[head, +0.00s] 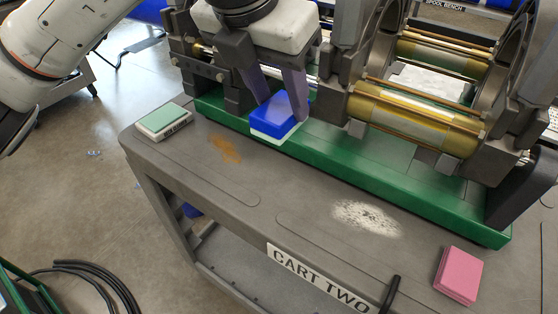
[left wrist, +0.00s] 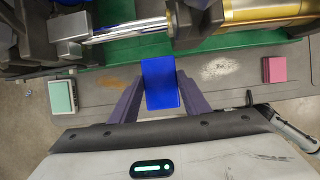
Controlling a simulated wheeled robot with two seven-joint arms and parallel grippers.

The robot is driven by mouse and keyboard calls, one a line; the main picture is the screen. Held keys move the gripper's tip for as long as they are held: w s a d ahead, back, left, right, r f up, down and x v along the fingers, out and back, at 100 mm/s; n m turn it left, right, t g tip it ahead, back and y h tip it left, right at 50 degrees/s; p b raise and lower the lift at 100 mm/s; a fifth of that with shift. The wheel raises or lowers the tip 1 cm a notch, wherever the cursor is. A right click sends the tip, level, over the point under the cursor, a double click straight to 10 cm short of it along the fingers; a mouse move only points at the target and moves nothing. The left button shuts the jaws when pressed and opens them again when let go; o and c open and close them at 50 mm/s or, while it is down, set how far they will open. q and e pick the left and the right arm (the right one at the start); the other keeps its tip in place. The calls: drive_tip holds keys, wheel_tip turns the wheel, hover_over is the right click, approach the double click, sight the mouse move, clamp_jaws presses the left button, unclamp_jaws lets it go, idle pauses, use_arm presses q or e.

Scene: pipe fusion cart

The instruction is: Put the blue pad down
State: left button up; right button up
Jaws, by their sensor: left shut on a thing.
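The blue pad (head: 279,114) has a white lower layer and is held between the fingers of my left gripper (head: 279,98). In the head view it is in front of the green base of the fusion machine, over its near edge; I cannot tell whether it touches anything. In the left wrist view the blue pad (left wrist: 160,83) sits between the two fingers of the left gripper (left wrist: 161,92), seen from above. My right gripper is not visible.
The grey cart (head: 215,185) carries a green pad on a white block (head: 164,121) at left, a pink pad (head: 459,275) at right, an orange-brown stain (head: 225,148) and a white powdery patch (head: 366,218). The green machine base (head: 400,186) runs along the back. The middle top is otherwise clear.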

sight(264, 134)
use_arm(q)
wheel_tip(264, 134, down, 14)
drive_tip(key=shift+r, duration=0.2)
drive_tip(key=o, duration=0.9)
drive_tip(key=shift+o, duration=0.2)
drive_tip(key=v, duration=1.2)
drive_tip(key=shift+d+r, duration=0.1)
